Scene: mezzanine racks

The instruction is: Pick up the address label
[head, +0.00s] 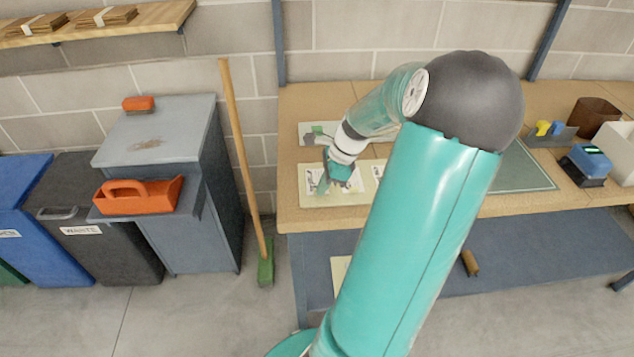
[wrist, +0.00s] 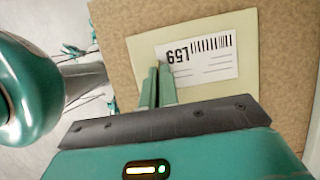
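The address label, white with a barcode and "L59", lies on a pale yellow-green sheet in the wrist view (wrist: 215,62). The sheet (wrist: 130,50) rests on the brown bench top. My gripper (wrist: 159,68) is over the sheet, its two narrow fingers side by side with almost no gap. The fingertips are at the label's left edge; I cannot tell whether they pinch it. In the head view my gripper (head: 337,176) is low over the pale sheet (head: 345,198) near the bench's left end, and partly hides the printed white labels there.
The wooden bench (head: 295,212) holds a green mat (head: 525,170), a blue device (head: 585,165), a tape dispenser (head: 550,130) and a white bin (head: 615,150) at right. A broom (head: 245,160) leans left of the bench, beside a grey cabinet (head: 215,200).

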